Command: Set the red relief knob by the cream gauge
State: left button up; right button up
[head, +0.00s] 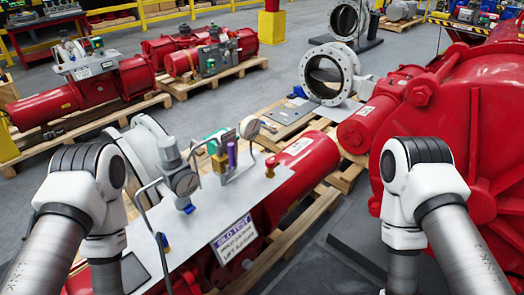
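A plate on the red actuator in front of me carries small fittings. A round gauge with a pale cream face (249,127) stands at its far end. A small red knob on a brass-coloured fitting (270,166) sits just right of and below that gauge, at the plate's far right edge. A second gauge with a greyer face (185,182) stands nearer, on the plate's left side. Both my arms show only bent white joints and grey links, one each side of the plate. Their lower ends leave the bottom of the picture, and neither gripper is visible.
A large red housing (460,120) stands close on the right. The red actuator (305,165) lies on a wooden pallet. Other actuators stand behind.

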aim_at(270, 162)
jog(key=i+l+z, duration=0.75)
